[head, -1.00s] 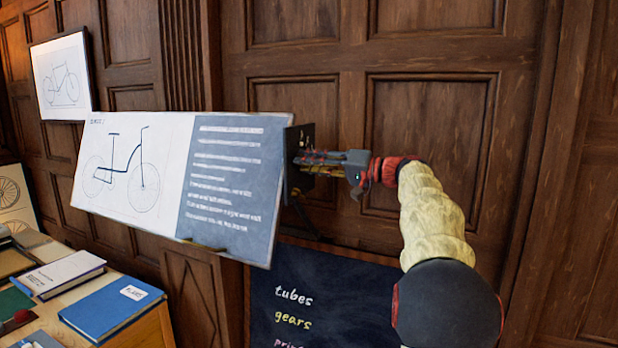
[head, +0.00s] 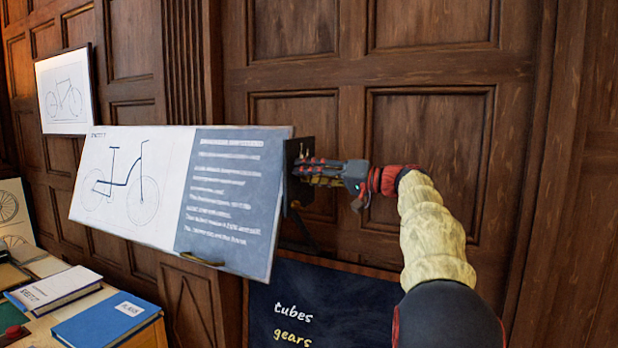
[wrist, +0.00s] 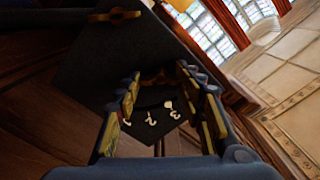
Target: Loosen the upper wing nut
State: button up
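A dark plate (head: 294,190) stands on edge at the right end of the drawing board. In the wrist view its face (wrist: 95,60) carries a brass wing nut (wrist: 115,16) near the upper left edge. A second brass wing nut (wrist: 158,77) lies between my fingertips, partly hidden; I cannot tell whether they touch it. Pale marks like 1, 2 and 3 (wrist: 150,118) show beside it. My gripper (wrist: 160,82) is open, its fingers apart. In the head view my gripper (head: 308,170) reaches the plate from the right, and the nuts are too small to tell apart.
The tilted drawing board (head: 235,205) shows a bicycle and lies left of the plate. Books (head: 105,320) lie on a table at lower left. A chalkboard (head: 345,310) stands below. Wood panelling (head: 430,140) rises close behind my arm.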

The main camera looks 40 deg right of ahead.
jog(key=o, duration=0.6)
jog(key=shift+s+a+r, duration=0.15)
jog(key=shift+a+r, duration=0.05)
jog(key=shift+r, duration=0.05)
jog(key=shift+o, duration=0.3)
jog(key=shift+d+f, duration=0.1)
jog(key=shift+f, duration=0.05)
jog(key=shift+d, duration=0.1)
jog(key=v, duration=1.2)
